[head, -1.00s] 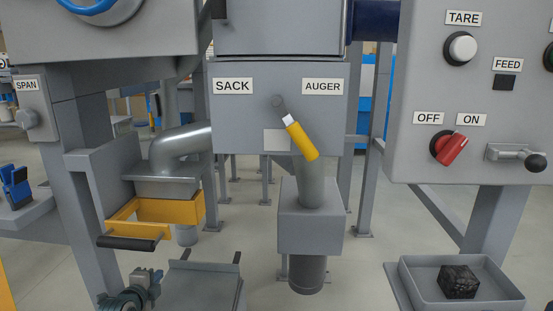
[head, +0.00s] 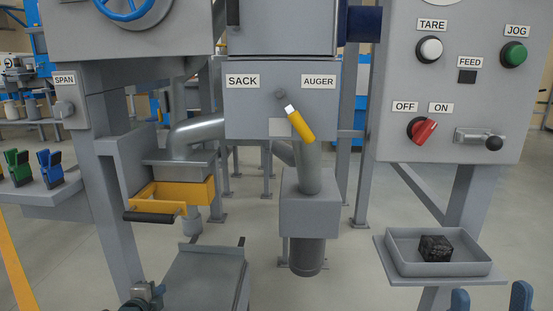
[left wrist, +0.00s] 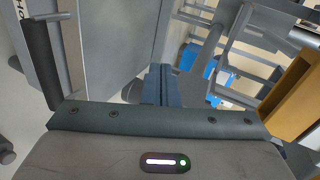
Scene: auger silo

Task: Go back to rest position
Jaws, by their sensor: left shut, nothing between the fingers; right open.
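My left gripper (left wrist: 161,85) shows in the left wrist view, with its blue fingers shut together and nothing between them. In the head view only a small part of my left arm shows at the bottom edge, left of the grey platform. My right gripper (head: 490,299) shows at the bottom right of the head view. Its two blue fingertips stand wide apart and empty, below the grey tray (head: 398,262). The rest of the right gripper is cut off by the picture edge.
A dark block (head: 436,248) lies in the tray. A yellow-handled lever (head: 301,126) sits on the SACK/AUGER box. A yellow clamp frame (head: 172,195) juts out above the grey platform (head: 203,281). A control panel (head: 455,80) stands at right. Floor shows between auger and tray.

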